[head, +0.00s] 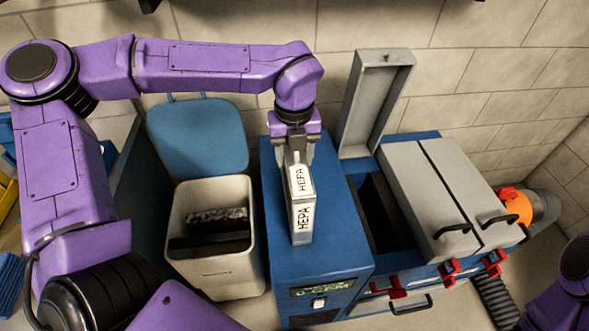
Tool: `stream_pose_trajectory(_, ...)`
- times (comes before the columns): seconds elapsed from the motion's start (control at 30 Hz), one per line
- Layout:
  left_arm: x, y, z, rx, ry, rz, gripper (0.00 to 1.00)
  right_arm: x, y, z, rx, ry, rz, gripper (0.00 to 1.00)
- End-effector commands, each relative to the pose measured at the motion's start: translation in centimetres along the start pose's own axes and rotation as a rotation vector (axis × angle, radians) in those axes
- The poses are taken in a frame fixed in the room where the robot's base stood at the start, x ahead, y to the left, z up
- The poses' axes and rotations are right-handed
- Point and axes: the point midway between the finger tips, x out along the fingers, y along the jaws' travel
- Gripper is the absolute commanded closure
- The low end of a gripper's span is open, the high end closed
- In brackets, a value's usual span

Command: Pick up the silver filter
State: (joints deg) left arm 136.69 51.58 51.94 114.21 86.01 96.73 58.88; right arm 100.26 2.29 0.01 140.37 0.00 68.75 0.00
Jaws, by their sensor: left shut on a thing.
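The silver filter (301,210) is a pale, slim box with "HEPA" printed in black on two of its faces. My left gripper (298,152) reaches down from above and is shut on the filter's upper end. The filter hangs upright over, or stands on, the blue top of the machine (283,245); I cannot tell whether it touches. The gripper hides part of the filter's upper end. Only part of my right arm shows at the lower right edge, and its gripper is out of view.
An open slot (378,212) lies right of the filter, with its grey lid (377,100) raised behind. Two closed grey covers (440,200) sit further right. A white bin (212,265) with a raised blue lid (198,137) holds dark pieces at left.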

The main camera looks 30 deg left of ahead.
Motion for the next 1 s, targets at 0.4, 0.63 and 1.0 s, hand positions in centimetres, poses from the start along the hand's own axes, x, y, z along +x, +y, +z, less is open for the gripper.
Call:
stream_pose_trajectory(0.4, -5.2, 0.3, -1.9, 0.003, -0.006, -0.005, 1.0, 1.0, -0.1, 0.4, 0.0, 0.0, 0.0, 0.54)
stream_pose_trajectory(0.63, -9.9, 1.4, -7.8, 0.003, -0.006, -0.002, 1.0, 2.8, -0.2, 1.2, 0.0, 0.0, 0.0, 0.54)
stream_pose_trajectory(1.0, -13.2, 2.5, -13.6, 0.0, -0.001, -0.001, 1.0, 3.7, -0.3, 1.5, 0.0, 0.0, 0.0, 0.54)
